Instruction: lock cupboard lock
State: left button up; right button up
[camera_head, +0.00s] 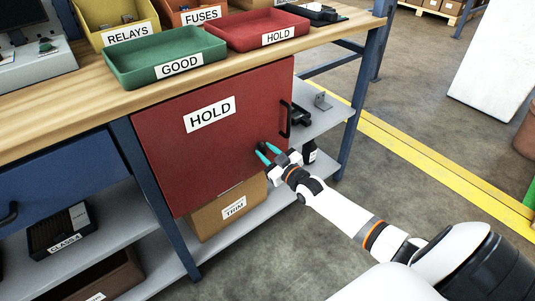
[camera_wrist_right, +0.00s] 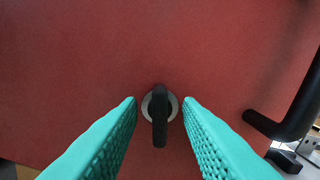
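The cupboard is the red door (camera_head: 220,135) marked HOLD under the bench top. It looks closed in the head view. Its lock (camera_wrist_right: 160,108) shows in the right wrist view as a round grey plate with a black knob pointing down. My right gripper (camera_head: 265,151) is at the door's lower right part. In the right wrist view the gripper (camera_wrist_right: 160,105) is open, its two teal fingers on either side of the lock, with gaps on both sides. In the head view the gripper hides the lock. My left gripper is not in view.
A black door handle (camera_head: 286,119) is right of the lock; it also shows in the wrist view (camera_wrist_right: 290,115). Below the door sits a cardboard TRIM box (camera_head: 210,214) on the lower shelf. The floor (camera_head: 420,120) to the right is clear.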

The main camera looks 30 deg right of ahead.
grip_shut()
jog(key=shift+r+m+p, duration=0.1)
jog(key=shift+m+p, duration=0.2)
jog(key=shift+m, duration=1.3)
grip_release()
jog(key=shift+s, duration=0.1)
